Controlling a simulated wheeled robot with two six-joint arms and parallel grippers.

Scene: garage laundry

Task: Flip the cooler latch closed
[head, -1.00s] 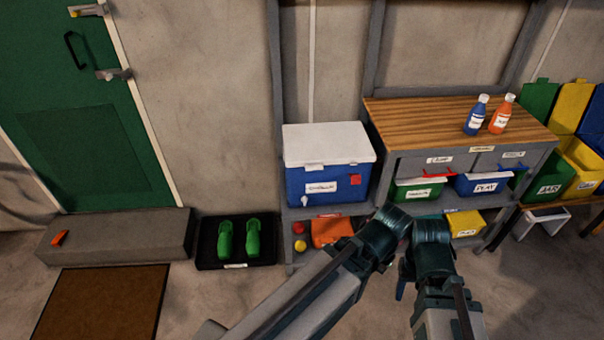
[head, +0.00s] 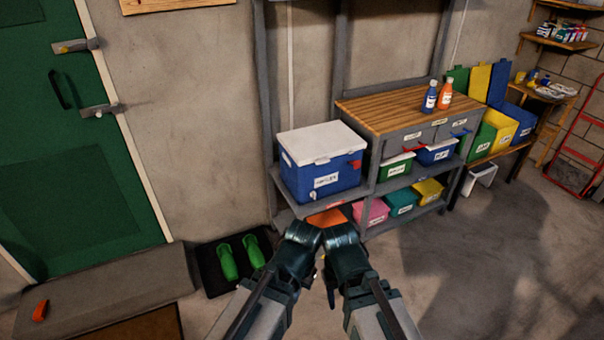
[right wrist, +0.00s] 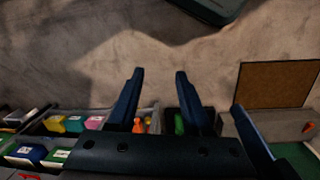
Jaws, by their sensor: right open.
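The cooler (head: 297,181) is a blue box with a white lid (head: 322,142), standing on a grey shelf to the left of the workbench. The lid lies down on the box. A small pale latch (head: 321,161) shows at the lid's front edge; I cannot tell its position. My two arms reach in from the bottom of the head view, with the hands low in front of the shelf, apart from the cooler. My right gripper (right wrist: 159,73) is open and empty in the right wrist view. My left gripper's fingers are hidden in the head view.
A wooden-topped workbench (head: 385,105) holds a blue bottle (head: 429,98) and an orange bottle (head: 445,95). Several coloured bins sit on shelves below. Green shoes (head: 229,263) rest on a black tray (head: 213,285) to the left. The floor (head: 500,260) at right is clear.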

